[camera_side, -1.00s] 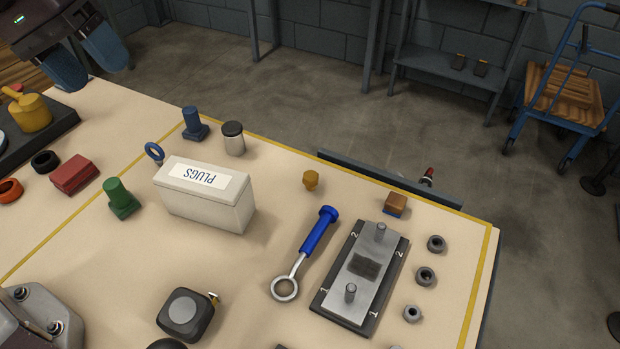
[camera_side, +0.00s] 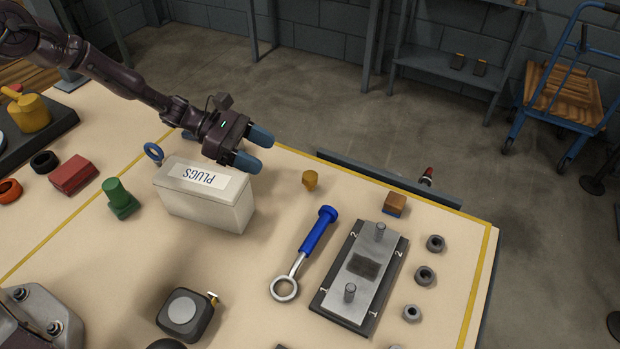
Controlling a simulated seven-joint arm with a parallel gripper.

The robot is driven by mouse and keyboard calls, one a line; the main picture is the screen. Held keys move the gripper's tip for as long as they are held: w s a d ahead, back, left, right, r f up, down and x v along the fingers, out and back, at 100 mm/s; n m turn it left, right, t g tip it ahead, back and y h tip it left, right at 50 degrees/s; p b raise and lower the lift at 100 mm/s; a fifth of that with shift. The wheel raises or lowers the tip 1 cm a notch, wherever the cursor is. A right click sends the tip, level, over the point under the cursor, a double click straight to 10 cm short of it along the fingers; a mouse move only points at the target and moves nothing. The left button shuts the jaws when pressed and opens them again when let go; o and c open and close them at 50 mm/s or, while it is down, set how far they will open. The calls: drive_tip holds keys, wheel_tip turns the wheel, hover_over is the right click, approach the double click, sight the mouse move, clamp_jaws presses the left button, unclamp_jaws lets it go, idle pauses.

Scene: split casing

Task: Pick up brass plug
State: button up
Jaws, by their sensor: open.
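The brass plug (camera_side: 310,179) is a small golden piece with a hexagonal head. It stands on the tabletop to the right of the white box marked PLUGS (camera_side: 231,204). My gripper (camera_side: 256,149) has blue fingertips and is open and empty. In the picture it shows over the back right corner of the box, up and to the left of the plug, and apart from it. My gripper and arm hide the dark-capped jar and most of the blue plug behind the box.
A blue-handled ring wrench (camera_side: 317,233) and a metal block on a dark plate (camera_side: 375,250) lie right of the box. A green plug (camera_side: 119,196) is on the left. Bare tabletop surrounds the brass plug.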

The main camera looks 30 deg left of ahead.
sight(310, 175)
drive_tip(key=x, duration=0.6)
drive_tip(key=shift+d+f, duration=0.15)
drive_tip(key=shift+d, duration=0.2)
drive_tip(key=shift+r+x, duration=0.2)
drive_tip(key=shift+x, duration=2.95)
drive_tip(key=shift+w, duration=0.1)
drive_tip(key=shift+c, duration=0.2)
drive_tip(key=c, duration=1)
